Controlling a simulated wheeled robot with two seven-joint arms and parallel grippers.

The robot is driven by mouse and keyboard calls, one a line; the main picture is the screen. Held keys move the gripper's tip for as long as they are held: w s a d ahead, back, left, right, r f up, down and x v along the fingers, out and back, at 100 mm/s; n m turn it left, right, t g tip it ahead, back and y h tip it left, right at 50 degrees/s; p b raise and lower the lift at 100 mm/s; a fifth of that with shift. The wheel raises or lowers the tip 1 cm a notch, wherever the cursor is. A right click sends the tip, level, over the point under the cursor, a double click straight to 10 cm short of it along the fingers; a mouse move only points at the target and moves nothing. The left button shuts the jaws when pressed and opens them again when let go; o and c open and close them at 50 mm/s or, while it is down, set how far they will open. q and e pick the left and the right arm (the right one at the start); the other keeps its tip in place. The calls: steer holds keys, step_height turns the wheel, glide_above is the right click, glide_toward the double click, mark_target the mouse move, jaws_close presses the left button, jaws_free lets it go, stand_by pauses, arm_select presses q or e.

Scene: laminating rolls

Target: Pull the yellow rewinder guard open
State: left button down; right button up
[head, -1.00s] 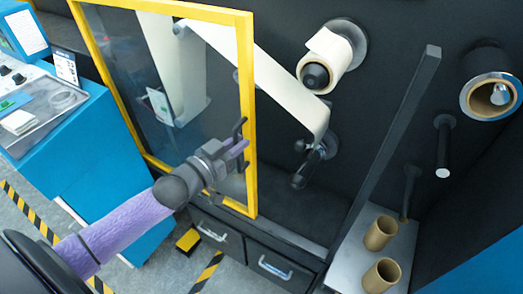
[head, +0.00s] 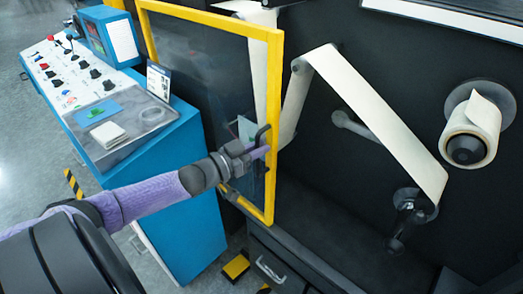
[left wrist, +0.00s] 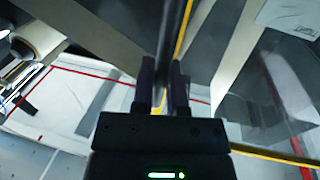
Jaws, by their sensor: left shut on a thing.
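The yellow-framed guard (head: 274,95) with a clear pane stands swung out from the dark machine in the head view. A dark handle (head: 262,134) sits on its right-hand frame post. My left gripper (head: 258,151) is at this handle, shut on it. In the left wrist view the dark handle bar (left wrist: 173,45) runs between the two fingers of my left gripper (left wrist: 161,85). The fingers hide part of the handle. My right gripper is not in view.
A blue control console (head: 170,150) with knobs stands left of the guard. A roll of white web (head: 470,132) and a stretched web strip (head: 375,115) are on the machine at right.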

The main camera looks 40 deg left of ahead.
arm_select(q)
steer(key=shift+a, duration=0.15)
steer(key=c, duration=0.7)
jaws_free()
steer(key=shift+s, duration=0.1)
steer(key=p+v, duration=0.3)
steer(key=v, duration=0.6)
steer(key=shift+s+a+p, duration=0.1)
steer(key=shift+s+p, duration=0.25)
